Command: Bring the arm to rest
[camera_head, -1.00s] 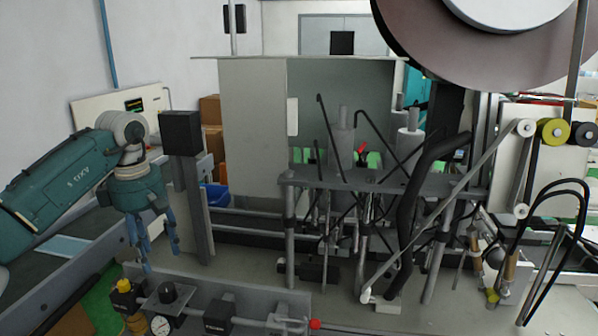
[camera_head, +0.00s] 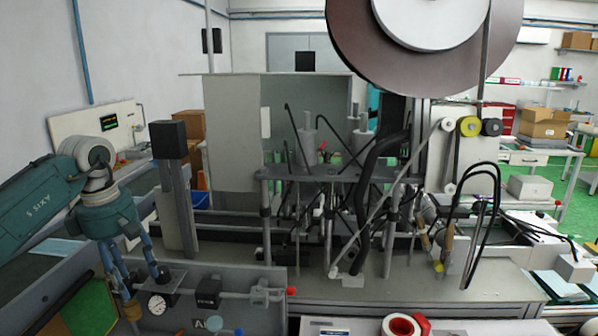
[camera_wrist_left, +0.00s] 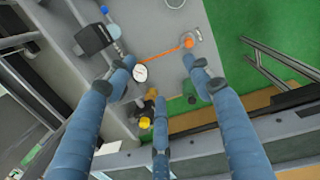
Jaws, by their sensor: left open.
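My left arm (camera_head: 70,195) comes in from the left in the head view. Its gripper (camera_head: 137,290) points down beside the front panel of the machine, near the pressure gauge. In the left wrist view my left gripper (camera_wrist_left: 160,95) has its blue fingers spread apart, with nothing held between them. The gauge (camera_wrist_left: 140,73) and a yellow fitting (camera_wrist_left: 146,121) show below and between the fingers. The gauge also shows in the head view (camera_head: 157,304). My right gripper is not in view.
The mask machine's bench (camera_head: 420,287) fills the middle, with rods and hoses above it. A dark post (camera_head: 170,190) stands close behind my left gripper. A large reel (camera_head: 350,60) hangs overhead.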

